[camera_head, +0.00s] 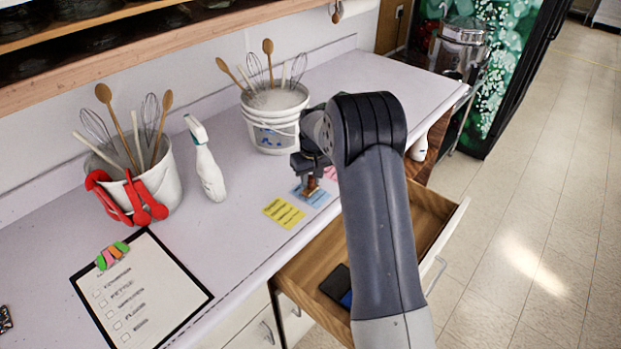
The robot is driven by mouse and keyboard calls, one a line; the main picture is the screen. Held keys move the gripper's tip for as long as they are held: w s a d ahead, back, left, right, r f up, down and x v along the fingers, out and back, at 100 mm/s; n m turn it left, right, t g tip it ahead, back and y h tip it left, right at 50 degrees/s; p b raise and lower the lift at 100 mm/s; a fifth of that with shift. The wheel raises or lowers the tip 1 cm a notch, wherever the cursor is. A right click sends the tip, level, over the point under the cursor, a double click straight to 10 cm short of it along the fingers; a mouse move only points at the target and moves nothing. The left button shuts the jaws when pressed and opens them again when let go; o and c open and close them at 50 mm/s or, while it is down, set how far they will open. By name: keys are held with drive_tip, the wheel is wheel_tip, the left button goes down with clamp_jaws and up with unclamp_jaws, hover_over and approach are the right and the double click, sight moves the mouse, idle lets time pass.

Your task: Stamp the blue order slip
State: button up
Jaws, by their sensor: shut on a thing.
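The blue order slip (317,200) lies flat on the counter, right of a yellow slip (283,213). A pink slip (331,173) shows beyond it, partly hidden by my arm. My gripper (310,178) is pointed down over the blue slip and shut on a small brown stamp (311,188). The stamp's lower end is at the blue slip; I cannot tell whether it touches. Any mark under it is hidden. A dark pad with a blue part (343,298) lies in the open drawer, partly behind my arm.
The wooden drawer (310,268) stands open below the counter's front edge. Behind the slips are a spray bottle (208,170) and a utensil bucket (278,128). Another bucket (163,180) with red tools and a clipboard (140,295) are at left.

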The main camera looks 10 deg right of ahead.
drive_tip(key=shift+s+f+b, duration=0.1)
drive_tip(key=shift+f+b, duration=0.25)
drive_tip(key=shift+f, duration=0.2)
idle(1.3)
drive_tip(key=shift+r, duration=0.1)
drive_tip(key=shift+r+p, duration=2.1)
drive_tip(key=shift+r, duration=1.45)
drive_tip(key=shift+f, duration=0.1)
